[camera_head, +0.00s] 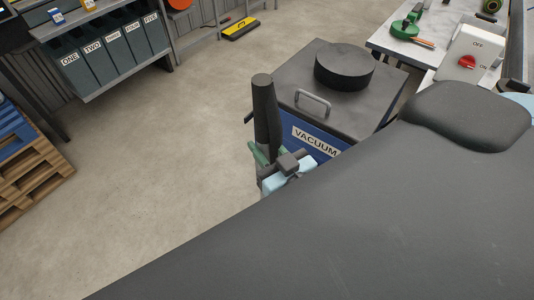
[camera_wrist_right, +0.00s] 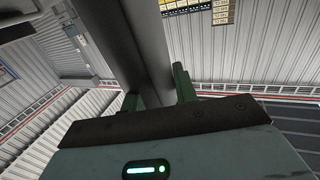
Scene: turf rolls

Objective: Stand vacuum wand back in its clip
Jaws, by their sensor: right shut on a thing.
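The vacuum wand (camera_head: 266,118) is a thick dark grey tube, roughly upright, beside the left front corner of the grey and blue vacuum (camera_head: 318,141). My right gripper (camera_head: 268,153), with green fingers and a pale blue body, is shut on the wand low on its visible part. In the right wrist view the wand (camera_wrist_right: 143,50) runs up between the green fingers of the gripper (camera_wrist_right: 158,88). The wand's lower end is hidden behind the gripper and my arm. I cannot make out the clip. My left gripper is not in view.
The vacuum has a handle (camera_head: 313,102) and round black cap (camera_head: 344,67) on top. A workbench (camera_head: 395,42) and a switch box (camera_head: 470,53) stand at right. Labelled bins (camera_head: 115,42) and a wooden pallet (camera_head: 37,175) are at left. The floor between is clear. My arm covers the lower right.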

